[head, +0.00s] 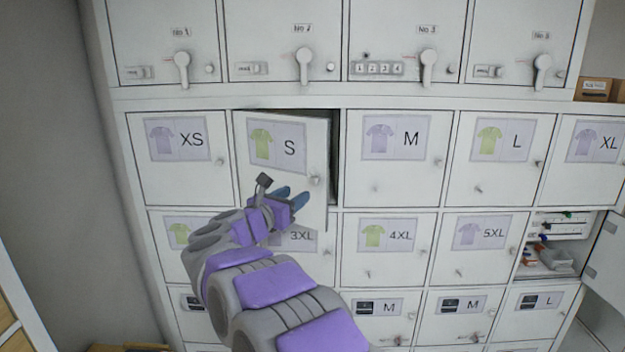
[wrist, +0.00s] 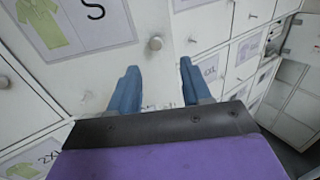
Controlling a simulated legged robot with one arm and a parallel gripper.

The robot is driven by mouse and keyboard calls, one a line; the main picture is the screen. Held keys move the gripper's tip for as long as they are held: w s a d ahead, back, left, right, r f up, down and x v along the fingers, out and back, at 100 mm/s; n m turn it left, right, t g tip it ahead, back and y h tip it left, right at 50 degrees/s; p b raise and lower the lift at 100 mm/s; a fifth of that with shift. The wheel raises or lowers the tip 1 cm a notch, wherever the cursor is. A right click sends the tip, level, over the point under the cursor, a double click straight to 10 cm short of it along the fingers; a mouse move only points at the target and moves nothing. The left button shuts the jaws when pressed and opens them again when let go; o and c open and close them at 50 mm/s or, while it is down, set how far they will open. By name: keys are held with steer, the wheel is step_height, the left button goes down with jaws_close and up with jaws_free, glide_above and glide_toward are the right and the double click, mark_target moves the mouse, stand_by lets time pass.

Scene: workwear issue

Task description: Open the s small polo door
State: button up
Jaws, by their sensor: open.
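The S polo door (head: 290,160) carries a label with a green polo shirt and the letter S. It stands slightly ajar, with a dark gap along its right edge, and is hinged at the left. Its round knob (head: 315,182) is near the right edge; the knob also shows in the wrist view (wrist: 155,43). My gripper (head: 291,196) is in front of the lower part of the door, a little below and left of the knob. In the wrist view its two blue fingers (wrist: 157,78) are apart with nothing between them. The compartment's inside is mostly hidden.
Closed doors surround it: XS (head: 182,165) at left, M (head: 395,160) at right, 4XL (head: 388,250) lower right. A row of numbered lockers with lever handles (head: 305,65) is above. At far right, an open compartment (head: 555,250) has its door (head: 608,255) swung out.

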mark_target(311, 180)
steer(key=p+x, duration=0.1)
steer(key=x, duration=0.3)
steer(key=p+x, duration=0.1)
steer(key=x, duration=0.3)
steer(key=shift+w, duration=0.45)
steer(key=shift+w+d, duration=0.15)
steer(key=shift+d, duration=0.3)
steer(key=shift+a, duration=0.9)
steer(key=c, duration=0.4)
steer(key=shift+d+r, duration=0.1)
steer(key=shift+d, duration=0.2)
steer(key=shift+c, duration=1.4)
steer(key=shift+w+d, duration=0.1)
steer(key=shift+d, duration=0.2)
jaws_close()
steer(key=shift+a, duration=0.3)
